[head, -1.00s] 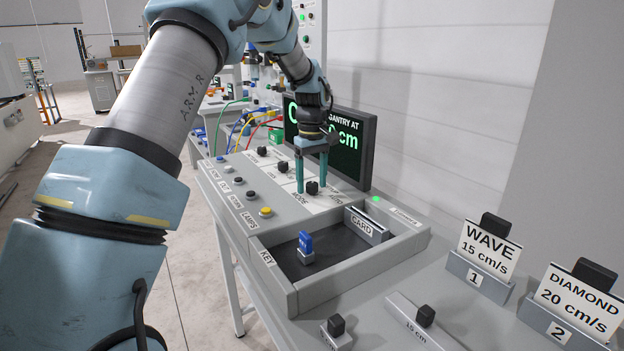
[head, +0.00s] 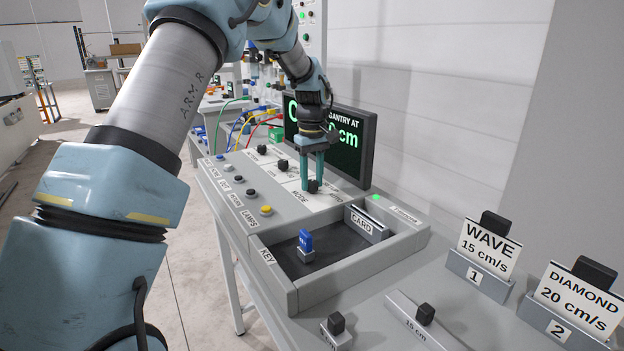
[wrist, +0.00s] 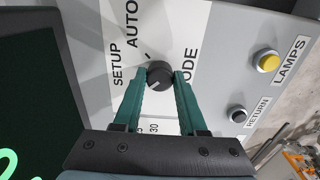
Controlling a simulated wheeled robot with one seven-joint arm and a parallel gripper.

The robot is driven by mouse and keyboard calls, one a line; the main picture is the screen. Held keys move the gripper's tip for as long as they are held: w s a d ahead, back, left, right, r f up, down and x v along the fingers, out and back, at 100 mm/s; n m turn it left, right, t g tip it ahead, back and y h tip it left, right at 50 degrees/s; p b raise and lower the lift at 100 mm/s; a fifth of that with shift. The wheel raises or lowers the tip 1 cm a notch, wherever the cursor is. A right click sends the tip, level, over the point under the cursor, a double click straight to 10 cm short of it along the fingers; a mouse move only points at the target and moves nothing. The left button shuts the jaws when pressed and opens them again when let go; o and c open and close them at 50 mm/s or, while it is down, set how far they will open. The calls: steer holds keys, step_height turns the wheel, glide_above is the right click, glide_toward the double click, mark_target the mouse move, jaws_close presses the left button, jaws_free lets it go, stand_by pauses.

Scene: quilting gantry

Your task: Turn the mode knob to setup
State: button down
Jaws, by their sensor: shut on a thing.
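The mode knob (wrist: 159,74) is a small round black knob on the white panel, with SETUP and AUTO printed to its left and a partly hidden MODE label to its right in the wrist view. In the head view the knob (head: 313,186) shows at the tips of my gripper (head: 312,179). My gripper's two green fingers (wrist: 160,80) point down at the panel and are shut on the knob, one on each side. A pale line shows on the knob's top, but I cannot tell for sure which setting it points at.
The display screen (head: 346,158) stands close behind my gripper. A yellow lamps button (head: 266,210) and other buttons sit to the left. In front is a tray (head: 345,274) with a blue key (head: 305,243) and a card slot (head: 366,225). More black knobs (head: 283,164) are further back.

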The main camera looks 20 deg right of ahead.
mark_target(312, 181)
steer(key=shift+m, duration=0.4)
steer(key=m+p, duration=0.1)
steer(key=m, duration=0.2)
steer(key=shift+m, duration=2.5)
steer(key=shift+c, duration=2.3)
jaws_free()
steer(key=shift+r, duration=0.1)
step_height(312, 181, up, 11)
steer(key=b, duration=0.2)
steer(key=shift+f, duration=0.2)
